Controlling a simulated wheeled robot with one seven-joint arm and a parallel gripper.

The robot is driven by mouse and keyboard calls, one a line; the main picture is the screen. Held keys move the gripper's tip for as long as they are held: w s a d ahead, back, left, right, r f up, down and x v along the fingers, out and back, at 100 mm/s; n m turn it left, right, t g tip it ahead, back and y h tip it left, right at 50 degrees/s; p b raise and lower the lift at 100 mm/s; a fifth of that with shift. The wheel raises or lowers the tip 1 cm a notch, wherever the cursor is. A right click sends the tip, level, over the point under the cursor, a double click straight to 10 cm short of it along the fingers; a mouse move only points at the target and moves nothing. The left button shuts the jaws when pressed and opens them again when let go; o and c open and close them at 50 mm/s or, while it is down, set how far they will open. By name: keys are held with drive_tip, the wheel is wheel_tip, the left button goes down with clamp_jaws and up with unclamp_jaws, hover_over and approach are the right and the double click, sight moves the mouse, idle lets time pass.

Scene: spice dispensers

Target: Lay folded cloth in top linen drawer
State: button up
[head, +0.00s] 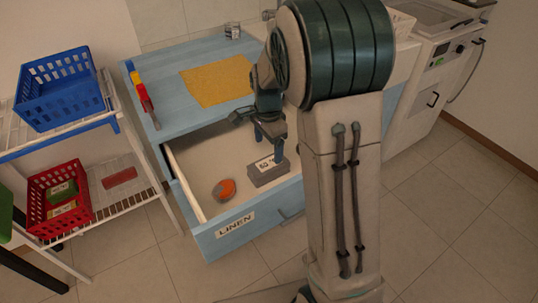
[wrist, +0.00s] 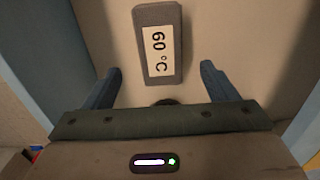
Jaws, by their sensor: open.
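The linen drawer (head: 207,234), pale blue with a white LINEN label on its front, is pulled open. I cannot tell the exact gap between fingers and bundle.
An orange and grey round item (head: 224,190) lies in the drawer's left part. A yellow cloth or mat (head: 217,83) and a red and yellow tool (head: 143,97) are on the blue top. A rack at left holds a blue basket (head: 60,92) and a red basket (head: 58,200).

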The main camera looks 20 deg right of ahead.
drive_tip(key=s+r+n+t, duration=0.1)
drive_tip(key=s+r+n, duration=0.6)
drive_tip(key=s+r, duration=0.35)
drive_tip(key=s+f+n+t, duration=0.1)
drive_tip(key=s+n, duration=0.6)
drive_tip(key=s, duration=0.3)
drive_tip(key=shift+s, duration=0.25)
drive_tip(key=shift+a, duration=0.1)
